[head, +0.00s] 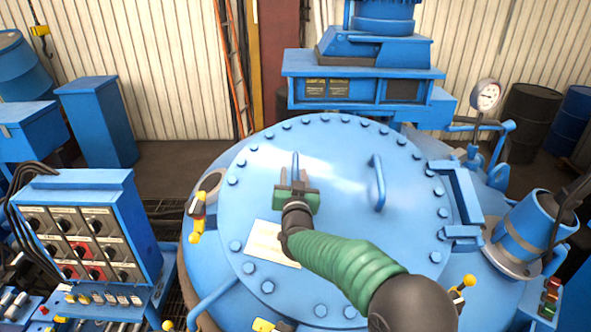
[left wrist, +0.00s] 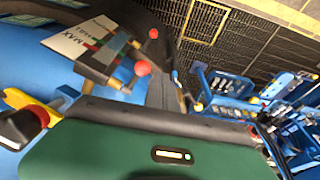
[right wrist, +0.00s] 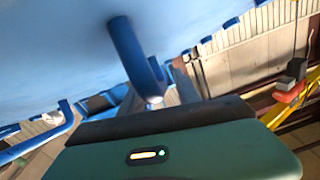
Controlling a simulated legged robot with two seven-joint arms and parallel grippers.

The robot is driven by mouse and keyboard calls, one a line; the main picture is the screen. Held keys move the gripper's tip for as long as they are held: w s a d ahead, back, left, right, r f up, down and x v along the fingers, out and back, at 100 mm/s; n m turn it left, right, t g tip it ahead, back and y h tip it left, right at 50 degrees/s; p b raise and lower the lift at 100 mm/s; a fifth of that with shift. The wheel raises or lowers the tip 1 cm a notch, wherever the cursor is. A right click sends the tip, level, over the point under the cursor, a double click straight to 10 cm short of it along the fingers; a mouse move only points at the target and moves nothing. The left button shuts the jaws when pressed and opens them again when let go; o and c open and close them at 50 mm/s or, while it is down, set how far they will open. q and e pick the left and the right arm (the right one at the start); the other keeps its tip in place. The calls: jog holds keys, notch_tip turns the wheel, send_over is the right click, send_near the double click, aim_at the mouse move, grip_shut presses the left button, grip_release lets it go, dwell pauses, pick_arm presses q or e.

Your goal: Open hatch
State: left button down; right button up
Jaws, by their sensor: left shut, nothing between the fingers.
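The hatch is a large round blue lid (head: 335,235) ringed with bolts, lying closed on the furnace. It has two bar handles, a left handle (head: 295,162) and a right handle (head: 378,184). My right gripper (head: 296,182) is at the left handle and partly hides it. In the right wrist view a blue handle (right wrist: 130,50) reaches down to my fingers (right wrist: 165,92); whether they grip it is unclear. My left gripper (left wrist: 165,85) shows only in the left wrist view, shut and empty, near a MAX-marked gauge plate (left wrist: 85,40).
Yellow-handled clamps (head: 197,215) sit around the lid rim. A blue bracket (head: 462,205) is at its right edge. A control box (head: 85,235) stands at left. A pressure gauge (head: 486,96) and a blue cylinder (head: 530,232) are at right. Machinery (head: 360,85) rises behind.

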jog(key=shift+s+r, duration=0.1)
jog(key=shift+s, duration=0.1)
jog(key=shift+c, duration=0.5)
jog(key=shift+w+d, duration=0.15)
grip_shut()
dwell(0.5)
